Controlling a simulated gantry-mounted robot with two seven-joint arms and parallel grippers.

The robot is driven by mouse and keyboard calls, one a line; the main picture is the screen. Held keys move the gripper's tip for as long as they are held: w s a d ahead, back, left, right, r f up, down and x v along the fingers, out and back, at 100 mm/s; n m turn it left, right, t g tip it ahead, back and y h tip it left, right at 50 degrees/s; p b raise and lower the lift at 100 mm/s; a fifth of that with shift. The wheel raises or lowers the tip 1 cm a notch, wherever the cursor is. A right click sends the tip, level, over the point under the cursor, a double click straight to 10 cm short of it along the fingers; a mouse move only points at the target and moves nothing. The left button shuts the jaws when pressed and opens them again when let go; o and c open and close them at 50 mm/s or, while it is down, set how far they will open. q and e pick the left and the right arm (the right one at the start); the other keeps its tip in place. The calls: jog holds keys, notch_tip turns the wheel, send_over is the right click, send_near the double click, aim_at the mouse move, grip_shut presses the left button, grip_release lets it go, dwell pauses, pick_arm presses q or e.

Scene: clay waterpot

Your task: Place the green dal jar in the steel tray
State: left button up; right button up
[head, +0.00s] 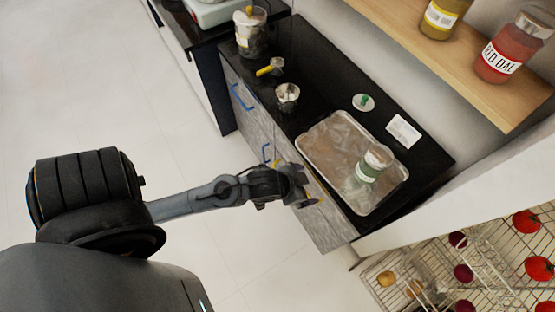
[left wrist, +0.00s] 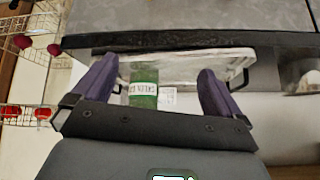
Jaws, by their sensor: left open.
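The green dal jar (head: 368,172) has a pale lid and a white label. It stands, apparently upright, inside the steel tray (head: 322,142), towards the tray's right end. My left gripper (head: 306,199) is open and empty, just outside the counter's front edge, to the left of the jar and apart from it. In the left wrist view the jar (left wrist: 143,90) shows in the gap between the two purple fingers (left wrist: 158,70), beyond them, with the tray (left wrist: 185,62) around it. My right gripper is not in view.
The dark counter (head: 320,75) holds a steel pot (head: 287,97), a yellow-handled item (head: 268,69), a glass jar (head: 250,40), a small green-knobbed lid (head: 363,102) and a white card (head: 403,131). A wooden shelf (head: 440,60) holds a red dal jar (head: 497,62). Wire racks with vegetables stand lower right.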

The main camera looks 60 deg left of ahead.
pick_arm(q)
jog(key=s+f+g, duration=0.1)
jog(key=s+g, duration=0.3)
jog(key=s, duration=0.5)
jog(key=shift+s+d, duration=0.15)
jog(key=shift+d, duration=0.05)
jog(key=shift+f, duration=0.1)
notch_tip(320, 180, up, 32)
jog(key=p, duration=3.2)
